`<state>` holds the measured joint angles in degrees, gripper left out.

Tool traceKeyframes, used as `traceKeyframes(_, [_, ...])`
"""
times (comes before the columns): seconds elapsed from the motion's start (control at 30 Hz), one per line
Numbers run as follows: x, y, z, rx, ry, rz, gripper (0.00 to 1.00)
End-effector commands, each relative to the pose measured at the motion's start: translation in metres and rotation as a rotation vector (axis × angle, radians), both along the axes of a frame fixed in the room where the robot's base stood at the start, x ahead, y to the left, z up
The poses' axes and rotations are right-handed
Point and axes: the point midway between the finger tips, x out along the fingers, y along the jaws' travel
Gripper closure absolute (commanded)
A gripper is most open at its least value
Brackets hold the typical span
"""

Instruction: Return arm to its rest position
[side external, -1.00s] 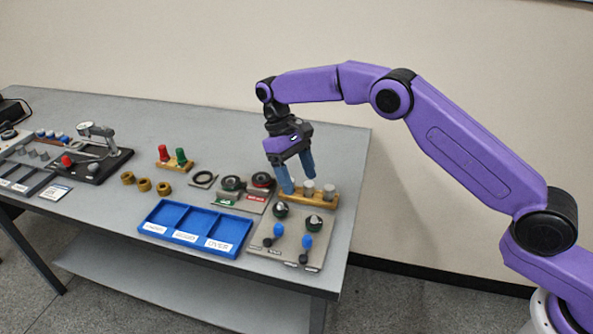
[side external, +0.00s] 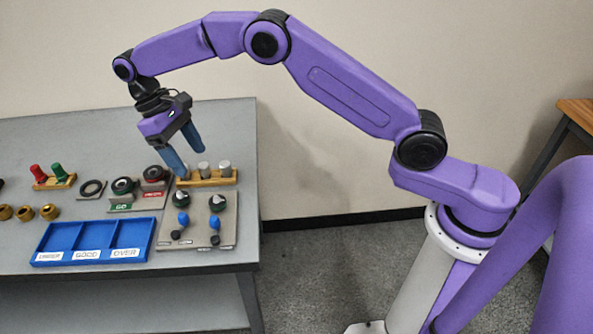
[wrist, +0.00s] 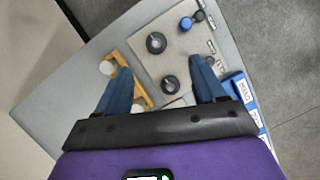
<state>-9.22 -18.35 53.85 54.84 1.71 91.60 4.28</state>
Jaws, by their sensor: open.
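My gripper (side external: 182,157) is open, with its two blue fingers apart and nothing seen between them. In the side view it hangs from my purple arm over the right part of the grey table (side external: 215,118), close to a wooden block with metal cylinders (side external: 215,179). The wooden block (wrist: 119,64) lies partly behind the left finger there. I cannot tell the exact height of the fingertips.
A blue three-part tray (side external: 96,240) labelled UNDER, GOOD and OVER sits at the table's front. The grey plate (side external: 222,236) is to its right. Space above the table is clear.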

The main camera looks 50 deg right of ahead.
Motion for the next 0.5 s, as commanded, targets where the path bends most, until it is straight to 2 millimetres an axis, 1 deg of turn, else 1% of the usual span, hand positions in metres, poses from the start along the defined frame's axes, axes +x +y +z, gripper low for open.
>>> traceKeyframes(0.03, [-0.01,0.0,0.011,0.008,-0.014,0.027,0.3])
traceKeyframes(0.1, [-0.024,0.0,0.021,0.018,-0.033,0.064,0.3])
traceKeyframes(0.27, [-0.062,-0.005,0.042,0.043,-0.074,0.147,0.3])
traceKeyframes(0.37, [-0.088,-0.012,0.053,0.062,-0.1,0.199,0.3])
traceKeyframes(0.5, [-0.128,-0.025,0.064,0.087,-0.133,0.273,0.3])
